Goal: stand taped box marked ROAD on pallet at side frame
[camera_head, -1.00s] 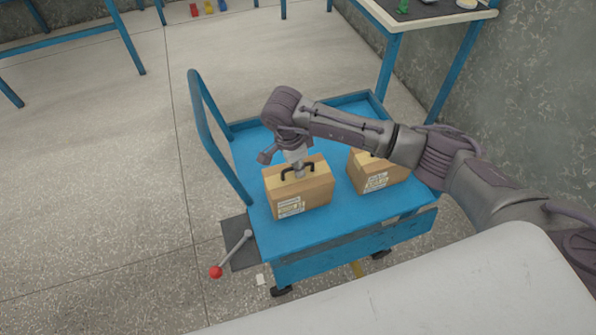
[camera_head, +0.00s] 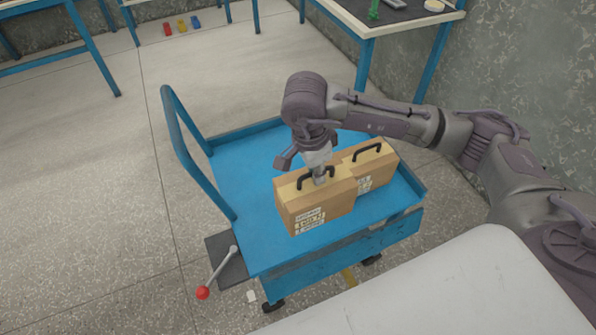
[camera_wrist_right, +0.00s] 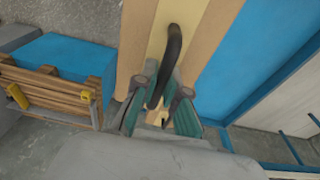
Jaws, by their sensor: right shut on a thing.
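A brown box with a pale tape band, a black handle and a white label (camera_head: 311,222) hangs from my right gripper (camera_head: 319,176) over the blue cart. The gripper is shut on its handle, as the right wrist view also shows, with the fingers (camera_wrist_right: 160,108) around the black handle (camera_wrist_right: 172,60). The box looks upright and seems raised above the cart deck. I cannot read its label surely. A second similar box (camera_head: 378,172) stands behind it to the right on the cart. A slatted wooden structure (camera_wrist_right: 48,88), possibly the pallet, shows at left in the wrist view. My left gripper is not in view.
The blue cart (camera_head: 233,180) has a tall push handle (camera_head: 181,140) at left and a red-knobbed lever (camera_head: 203,292) at its front left. Blue-legged tables (camera_head: 370,22) stand along the walls. The floor left of the cart is clear.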

